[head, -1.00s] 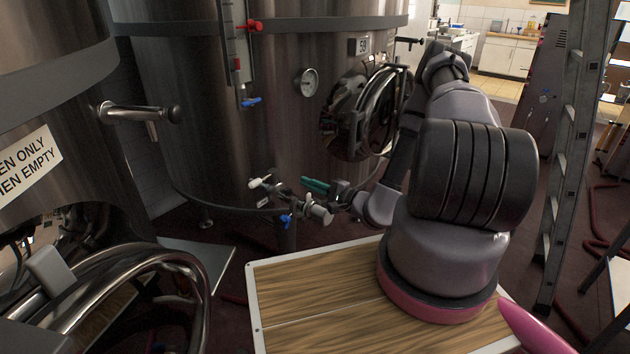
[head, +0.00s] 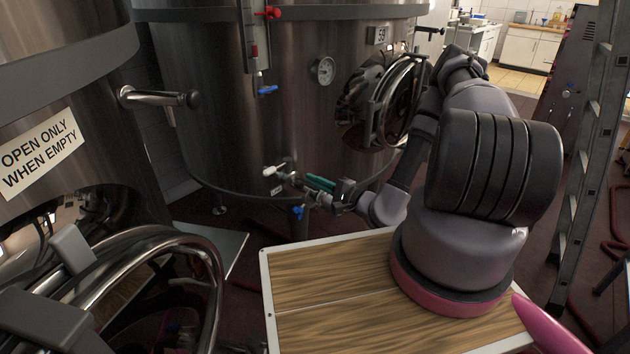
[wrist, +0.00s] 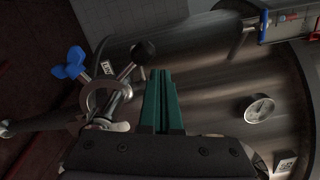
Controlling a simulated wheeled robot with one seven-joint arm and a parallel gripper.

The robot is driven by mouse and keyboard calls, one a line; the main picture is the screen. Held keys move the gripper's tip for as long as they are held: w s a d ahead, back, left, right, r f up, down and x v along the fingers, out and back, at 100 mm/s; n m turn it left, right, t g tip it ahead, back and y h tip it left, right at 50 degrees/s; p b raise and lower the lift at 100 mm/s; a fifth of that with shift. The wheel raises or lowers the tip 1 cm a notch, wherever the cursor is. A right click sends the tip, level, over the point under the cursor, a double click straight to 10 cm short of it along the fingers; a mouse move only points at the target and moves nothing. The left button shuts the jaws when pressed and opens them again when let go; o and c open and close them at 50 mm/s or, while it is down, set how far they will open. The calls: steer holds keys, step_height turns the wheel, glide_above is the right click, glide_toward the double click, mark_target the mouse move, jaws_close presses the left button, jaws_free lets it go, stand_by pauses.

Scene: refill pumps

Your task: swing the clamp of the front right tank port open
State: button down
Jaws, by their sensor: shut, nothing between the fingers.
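The tank port (head: 288,178) is a short metal outlet low on the large steel tank, with a white handle (head: 275,171) and a blue handle (head: 298,212). In the wrist view a metal ring-shaped clamp (wrist: 87,97) is around the port fitting, left of my fingers, with a dark ball-ended lever (wrist: 143,52) pointing up right. The blue wing handle (wrist: 70,64) shows beside it. My gripper (head: 309,179) has green fingers, shut and empty, just right of the port. In the wrist view the fingers (wrist: 162,73) appear close beside the clamp; contact cannot be told.
The steel tank (head: 240,110) carries a round gauge (head: 323,70) and an open-looking round manway (head: 385,100). A second tank (head: 60,100) stands at the left. A wood-topped platform (head: 320,290) lies below my arm. A ladder (head: 585,150) stands at the right.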

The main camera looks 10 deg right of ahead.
steer(key=v, duration=1)
steer(key=s+r+n+g+h, duration=0.2)
steer(key=s+r+n+h, duration=0.1)
steer(key=r, duration=1.1)
steer(key=s+d+r+n+g+h, duration=0.1)
steer(key=s+r+n+g+h, duration=0.1)
steer(key=r, duration=1.3)
steer(key=s+r+n+g+h, duration=0.3)
steer(key=s+r+n+h, duration=0.1)
steer(key=r, duration=1)
steer(key=shift+s+d+r+n, duration=0.15)
steer(key=shift+s+r+n, duration=0.2)
steer(key=shift+s, duration=0.5)
